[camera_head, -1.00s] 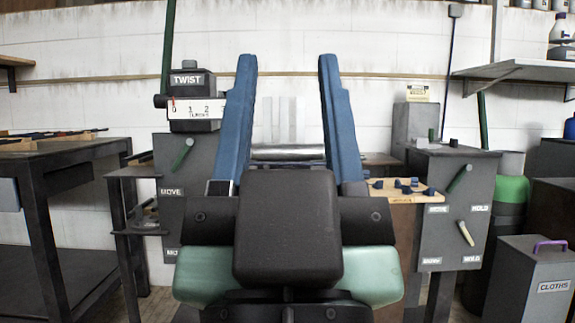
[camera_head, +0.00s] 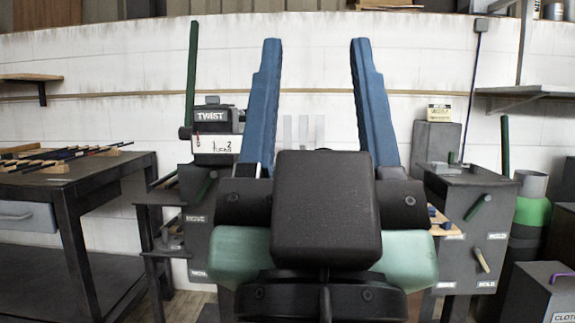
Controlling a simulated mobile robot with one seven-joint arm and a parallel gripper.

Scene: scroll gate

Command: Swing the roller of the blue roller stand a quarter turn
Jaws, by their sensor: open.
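My gripper (camera_head: 316,45) points away from me, with its two long blue fingers (camera_head: 264,105) spread wide apart. Nothing shows between them but the white wall with pale grey stripes. The black block of my wrist (camera_head: 327,210) fills the middle of the view below the fingers. I cannot see the blue roller stand or its roller now; the area behind the wrist block is hidden. How far the fingers are from the stand cannot be told.
A dark table (camera_head: 95,180) with rods stands at left. A box marked TWIST (camera_head: 218,132) sits on a grey stand behind the left finger. A grey cabinet (camera_head: 468,225) with levers stands at right, near a green-banded cylinder (camera_head: 532,212) and a cloths bin (camera_head: 535,290).

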